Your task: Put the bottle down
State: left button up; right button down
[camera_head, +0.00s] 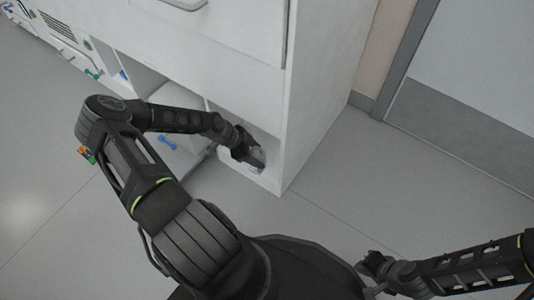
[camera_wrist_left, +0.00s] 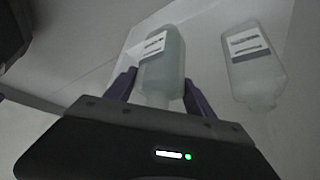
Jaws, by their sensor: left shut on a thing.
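In the left wrist view a pale translucent bottle (camera_wrist_left: 164,62) with a white label is between the two fingers of my left gripper (camera_wrist_left: 160,88), which is shut on it. In the head view my left gripper (camera_head: 248,153) reaches into a low compartment of the white cabinet; the bottle there is mostly hidden by the gripper and the compartment. I cannot tell whether the bottle's base touches the compartment floor. My right gripper (camera_head: 372,264) is at the lower right of the head view, away from the cabinet; its jaw state is unclear.
A second labelled bottle (camera_wrist_left: 254,68) stands to the right of the held one, with a gap between them. The white cabinet (camera_head: 325,85) has an open door with a blue handle (camera_head: 167,141). Grey floor (camera_head: 340,195) is clear in front. A grey door (camera_head: 470,90) is at the right.

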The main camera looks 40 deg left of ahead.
aim_at(263, 151)
pick_arm(q)
jog(key=w+d+b, duration=0.2)
jog(key=shift+w+d+f, duration=0.3)
jog(key=shift+w+f, duration=0.1)
jog(key=shift+r, duration=0.15)
jog(key=shift+f, duration=0.2)
jog(key=o, duration=1.7)
jog(key=shift+c, duration=0.2)
jog(key=shift+r, duration=0.1)
